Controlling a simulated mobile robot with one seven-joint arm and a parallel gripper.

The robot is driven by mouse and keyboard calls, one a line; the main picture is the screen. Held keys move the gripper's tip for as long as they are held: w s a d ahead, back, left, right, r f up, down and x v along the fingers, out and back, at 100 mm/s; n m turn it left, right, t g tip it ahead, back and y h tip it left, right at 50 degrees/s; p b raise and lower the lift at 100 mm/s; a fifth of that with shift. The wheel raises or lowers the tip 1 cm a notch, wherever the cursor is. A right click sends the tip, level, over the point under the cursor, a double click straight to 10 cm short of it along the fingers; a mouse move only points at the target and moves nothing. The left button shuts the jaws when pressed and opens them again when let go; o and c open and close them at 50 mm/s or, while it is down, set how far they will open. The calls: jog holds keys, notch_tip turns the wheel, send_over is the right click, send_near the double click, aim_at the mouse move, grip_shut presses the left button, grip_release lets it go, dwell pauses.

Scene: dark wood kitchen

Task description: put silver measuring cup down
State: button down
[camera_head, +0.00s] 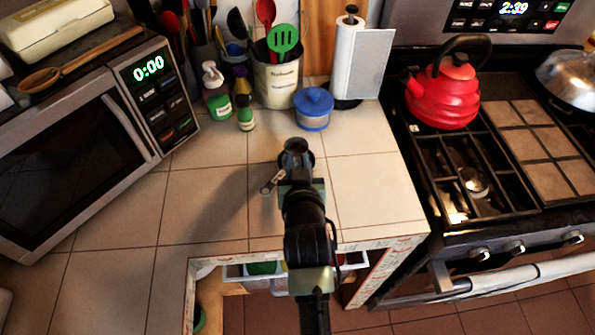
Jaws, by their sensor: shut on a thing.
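My gripper (291,176) hangs over the tiled counter in the middle of the view, at the end of my dark arm. It is shut on the silver measuring cup (272,183). A small shiny piece of the cup sticks out to the left of the gripper. The rest of the cup is hard to tell from the dark gripper parts. I cannot tell whether the cup touches the counter (215,210).
A microwave (75,155) is left; a stove with red kettle (443,97) is right. Counter tiles around the gripper are clear.

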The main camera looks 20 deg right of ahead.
jog(key=shift+f, duration=2.1)
jog(key=shift+f, duration=0.1)
jog(key=shift+s+f+b, duration=0.1)
jog(key=shift+f+b, duration=0.4)
jog(key=shift+f, duration=0.1)
jog(key=c, duration=0.7)
grip_release()
jog(key=shift+a+f, duration=0.1)
jog(key=shift+f, duration=0.1)
jog(key=shift+r, duration=0.1)
jog(key=shift+s+a+r+p, duration=0.1)
jog(key=shift+s+r+p, duration=0.05)
jog(key=shift+r+p, duration=0.5)
jog(key=v, duration=1.1)
jog(key=shift+s+r+b, duration=0.2)
jog(key=shift+r+b, duration=0.1)
jog(key=shift+b, duration=0.05)
